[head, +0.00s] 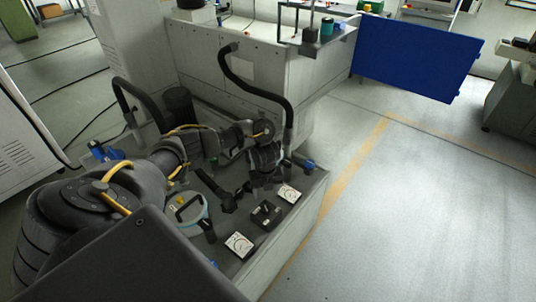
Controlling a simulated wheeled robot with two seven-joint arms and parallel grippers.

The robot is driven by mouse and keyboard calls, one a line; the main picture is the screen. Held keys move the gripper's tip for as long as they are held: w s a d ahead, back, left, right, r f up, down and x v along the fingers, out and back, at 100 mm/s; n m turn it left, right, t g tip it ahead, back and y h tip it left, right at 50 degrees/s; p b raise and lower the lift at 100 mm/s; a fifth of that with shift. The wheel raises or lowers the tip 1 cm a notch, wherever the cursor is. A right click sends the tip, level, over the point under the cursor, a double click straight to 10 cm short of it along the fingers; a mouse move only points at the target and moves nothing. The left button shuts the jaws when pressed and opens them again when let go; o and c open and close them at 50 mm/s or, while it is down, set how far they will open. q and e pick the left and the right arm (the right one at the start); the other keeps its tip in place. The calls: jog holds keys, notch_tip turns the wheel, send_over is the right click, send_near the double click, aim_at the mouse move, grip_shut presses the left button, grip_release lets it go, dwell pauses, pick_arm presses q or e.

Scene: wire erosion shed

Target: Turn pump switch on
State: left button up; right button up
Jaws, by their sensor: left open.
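On the dark top of a grey tank unit (310,205), a black square block (266,215) with small pale marks sits between two white square plates. The nearer plate (238,245) has a round dial-like marking; the farther plate (289,193) also has dark marks. I cannot tell for certain which of these is the pump switch. My left gripper (254,184) is open, above the unit's top and just behind the block, apart from the plates. Its fingers are dark against the dark surface and hard to make out. My right gripper is not in view.
A clear container (190,214) with a black handle stands left of the block. A thick black hose (247,86) arches behind my wrist from the grey machine (205,65). A blue panel (415,62) stands at the back right. The floor to the right is clear.

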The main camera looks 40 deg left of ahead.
aim_at(266, 207)
pick_arm(q)
notch_tip(266, 207, down, 9)
jog(key=shift+r, duration=0.1)
jog(key=shift+f, duration=0.4)
jog(key=c, duration=1)
jog(key=shift+o, duration=0.2)
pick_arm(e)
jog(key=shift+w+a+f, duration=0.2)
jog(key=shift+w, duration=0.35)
